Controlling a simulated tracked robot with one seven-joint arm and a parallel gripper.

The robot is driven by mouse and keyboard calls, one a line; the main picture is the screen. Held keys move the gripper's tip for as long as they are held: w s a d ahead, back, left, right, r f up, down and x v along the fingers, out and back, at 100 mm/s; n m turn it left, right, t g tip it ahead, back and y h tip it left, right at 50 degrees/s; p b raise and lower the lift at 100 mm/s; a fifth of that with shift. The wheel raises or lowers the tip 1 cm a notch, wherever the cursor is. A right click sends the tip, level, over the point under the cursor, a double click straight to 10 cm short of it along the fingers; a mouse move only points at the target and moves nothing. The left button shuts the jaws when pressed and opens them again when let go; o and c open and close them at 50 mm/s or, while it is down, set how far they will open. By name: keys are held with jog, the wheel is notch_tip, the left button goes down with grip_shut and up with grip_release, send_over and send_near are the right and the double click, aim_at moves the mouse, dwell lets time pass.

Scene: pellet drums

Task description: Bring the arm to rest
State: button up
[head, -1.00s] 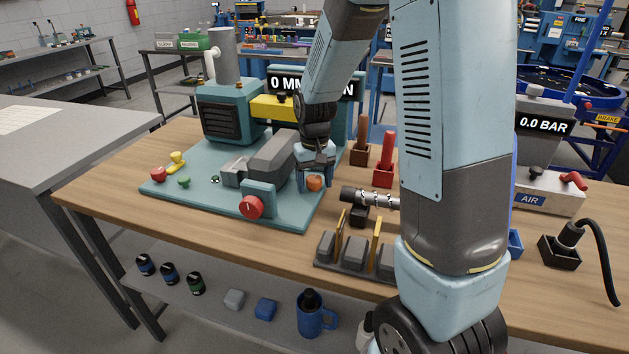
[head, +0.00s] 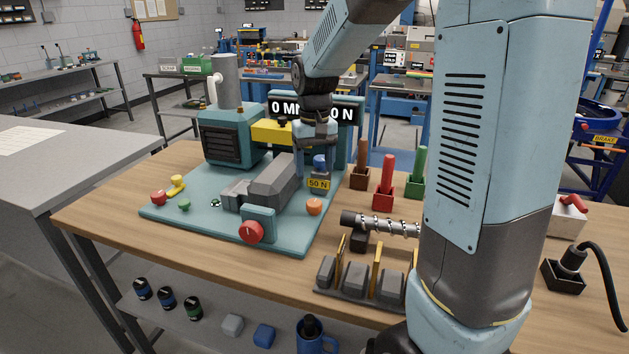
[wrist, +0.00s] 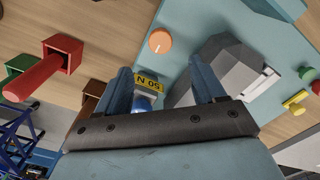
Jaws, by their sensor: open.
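My gripper (head: 318,168) is over the right side of the teal machine base, pointing down, with its jaws open. A small block with a yellow "50 N" label (head: 319,184) and a blue top shows just below and between the fingers. In the wrist view, the 50 N block (wrist: 148,84) appears between my open fingers (wrist: 164,76), closer to the left one. The jaws are not closed on it. Whether a finger touches it I cannot tell. My arm reaches down from above and its large links cover the right of the head view.
Brown, red (head: 384,180) and green (head: 417,170) handles stand in holders to the right. A metal screw (head: 380,225) lies nearer. The wooden table's front left is clear.

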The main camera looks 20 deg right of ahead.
jog(key=shift+r, duration=0.85)
jog(key=s+d+r+t, duration=0.2)
jog(key=s+r, duration=0.2)
jog(key=s, duration=0.7)
jog(key=s+d+r+t, duration=0.2)
jog(key=s+r+t, duration=0.1)
jog(key=s, duration=0.8)
jog(key=shift+s+d+r+m+t, duration=0.3)
jog(key=shift+r+m, duration=0.1)
jog(key=shift+r, duration=0.3)
